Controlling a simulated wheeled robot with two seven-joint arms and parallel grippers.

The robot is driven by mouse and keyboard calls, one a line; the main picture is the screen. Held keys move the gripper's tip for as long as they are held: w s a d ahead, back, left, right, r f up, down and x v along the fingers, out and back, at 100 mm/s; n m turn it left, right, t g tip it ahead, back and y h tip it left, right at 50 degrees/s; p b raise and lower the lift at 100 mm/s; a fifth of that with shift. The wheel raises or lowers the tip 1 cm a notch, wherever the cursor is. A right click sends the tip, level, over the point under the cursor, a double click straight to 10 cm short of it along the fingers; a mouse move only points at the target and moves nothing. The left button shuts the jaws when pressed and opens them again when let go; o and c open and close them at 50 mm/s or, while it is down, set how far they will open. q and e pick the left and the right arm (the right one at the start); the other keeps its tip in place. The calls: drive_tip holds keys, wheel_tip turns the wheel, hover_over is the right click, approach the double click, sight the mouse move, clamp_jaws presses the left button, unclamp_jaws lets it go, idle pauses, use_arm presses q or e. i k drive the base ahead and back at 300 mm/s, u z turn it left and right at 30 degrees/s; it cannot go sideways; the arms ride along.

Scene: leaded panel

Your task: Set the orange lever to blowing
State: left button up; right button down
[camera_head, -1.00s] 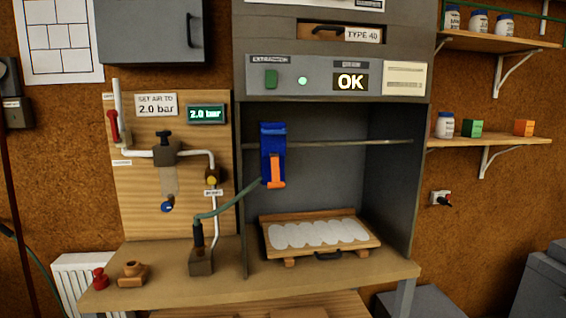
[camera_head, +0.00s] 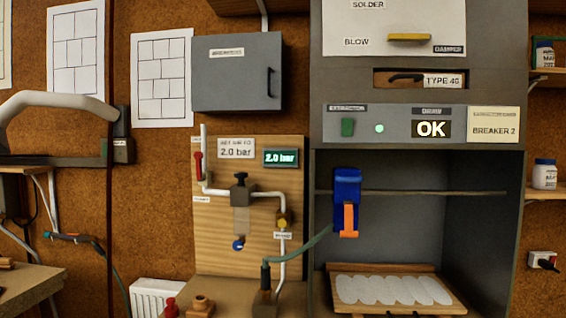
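A yellow-orange lever (camera_head: 410,37) lies horizontal on the white damper panel (camera_head: 350,22) at the top of the grey cabinet. It is about level with the BLOW label (camera_head: 356,41) to its left. The SOLDER label (camera_head: 368,5) is higher up, near the picture's top edge. The DAMPER label (camera_head: 448,49) is just right of and below the lever. A second orange part is the trigger (camera_head: 349,219) on the blue tool (camera_head: 347,185) hanging at the rail in the cabinet. Neither of my grippers is in view.
A grey wall box (camera_head: 235,70) is left of the cabinet. A tray (camera_head: 455,305) with pale ovals lies inside. A white curved tube (camera_head: 60,102) shows far left.

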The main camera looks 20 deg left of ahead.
sight(348, 232)
drive_tip(key=z, duration=2.05)
drive_tip(key=i, duration=1.2)
drive_tip(key=u, duration=2.05)
